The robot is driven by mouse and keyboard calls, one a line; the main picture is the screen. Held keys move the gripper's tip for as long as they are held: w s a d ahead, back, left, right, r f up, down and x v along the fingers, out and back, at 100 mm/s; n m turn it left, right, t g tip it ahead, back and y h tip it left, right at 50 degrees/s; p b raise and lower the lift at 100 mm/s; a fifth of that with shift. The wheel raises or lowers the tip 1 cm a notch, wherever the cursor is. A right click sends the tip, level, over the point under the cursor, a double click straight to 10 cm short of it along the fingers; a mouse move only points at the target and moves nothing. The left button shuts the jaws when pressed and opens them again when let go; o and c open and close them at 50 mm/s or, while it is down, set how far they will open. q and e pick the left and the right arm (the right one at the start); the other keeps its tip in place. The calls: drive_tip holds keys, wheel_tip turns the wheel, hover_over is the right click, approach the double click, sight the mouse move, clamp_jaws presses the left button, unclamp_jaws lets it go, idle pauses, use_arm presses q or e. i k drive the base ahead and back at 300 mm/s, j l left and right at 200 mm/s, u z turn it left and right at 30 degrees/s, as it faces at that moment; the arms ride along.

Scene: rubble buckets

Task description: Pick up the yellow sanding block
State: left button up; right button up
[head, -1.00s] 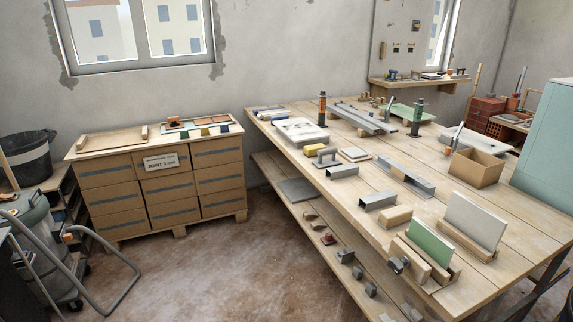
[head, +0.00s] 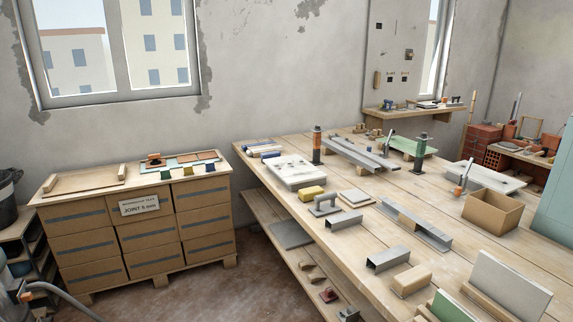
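The yellow sanding block (head: 312,192) lies on the long wooden workbench (head: 400,211) near its left edge. It sits between a white slab (head: 290,172) and a grey trowel-like tool with a handle (head: 325,205). It looks fully visible, with nothing on top of it. Neither of my grippers shows in the head view.
Metal channel pieces (head: 388,258), a wooden block (head: 412,281) and an open cardboard box (head: 491,211) stand on the bench. A stack of cardboard boxes (head: 145,235) stands at left. Bare floor (head: 200,293) lies between it and the bench.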

sight(306, 195)
drive_tip(key=i+j+u, duration=0.15)
drive_tip(key=i+j, duration=0.65)
drive_tip(key=i, duration=0.15)
